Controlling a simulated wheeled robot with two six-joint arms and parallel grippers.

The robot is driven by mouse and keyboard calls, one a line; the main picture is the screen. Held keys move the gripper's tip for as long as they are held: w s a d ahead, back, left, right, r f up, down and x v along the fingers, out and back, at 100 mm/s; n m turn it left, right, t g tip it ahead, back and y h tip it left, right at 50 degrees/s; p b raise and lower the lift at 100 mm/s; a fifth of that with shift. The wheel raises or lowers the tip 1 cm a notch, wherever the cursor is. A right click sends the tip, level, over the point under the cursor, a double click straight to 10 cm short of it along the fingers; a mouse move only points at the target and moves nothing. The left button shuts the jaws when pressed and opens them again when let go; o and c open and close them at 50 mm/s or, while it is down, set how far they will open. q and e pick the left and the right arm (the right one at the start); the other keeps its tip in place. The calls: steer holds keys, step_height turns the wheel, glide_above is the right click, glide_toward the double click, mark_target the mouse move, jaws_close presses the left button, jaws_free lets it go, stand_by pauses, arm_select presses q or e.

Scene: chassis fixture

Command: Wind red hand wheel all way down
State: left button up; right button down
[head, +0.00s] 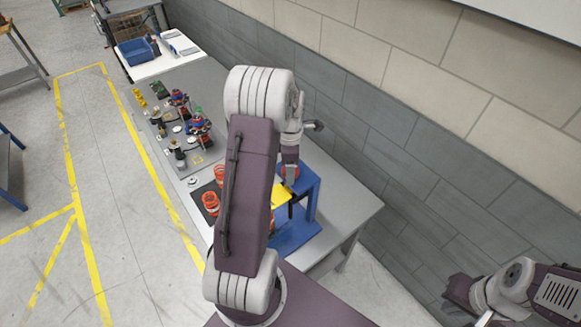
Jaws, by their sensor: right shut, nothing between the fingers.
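A blue fixture (312,190) with a yellow plate (281,196) stands on the near part of the grey bench. A small red part (289,171), possibly the hand wheel, shows at its top. My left arm stretches over the bench and covers much of the fixture. My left gripper (291,157) points down right at the red part; whether it touches is unclear, and its fingers are too small to read. My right gripper (459,291) is shut and empty at the lower right, well away from the fixture.
Orange-red parts (211,202) lie on a dark mat left of my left arm. A grey board (184,141) with several small fittings lies farther along the bench. A blue bin (135,51) stands on a white table behind. A block wall (405,140) runs along the right.

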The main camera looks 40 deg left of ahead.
arm_select(q)
steer(key=n, duration=0.3)
steer(key=n+p, duration=0.1)
steer(key=n, duration=0.4)
steer(key=n+p, duration=0.1)
steer(key=n, duration=0.3)
steer(key=shift+n, duration=0.4)
steer(key=shift+r+n+p, duration=0.15)
steer(key=shift+n+p, duration=0.2)
steer(key=shift+n, duration=0.15)
steer(key=c, duration=1.3)
steer(key=m, duration=0.4)
steer(key=shift+m, duration=0.4)
steer(key=m+p, duration=0.1)
steer(key=m, duration=0.4)
steer(key=shift+m, duration=0.4)
steer(key=m, duration=0.4)
steer(key=shift+m, duration=1.2)
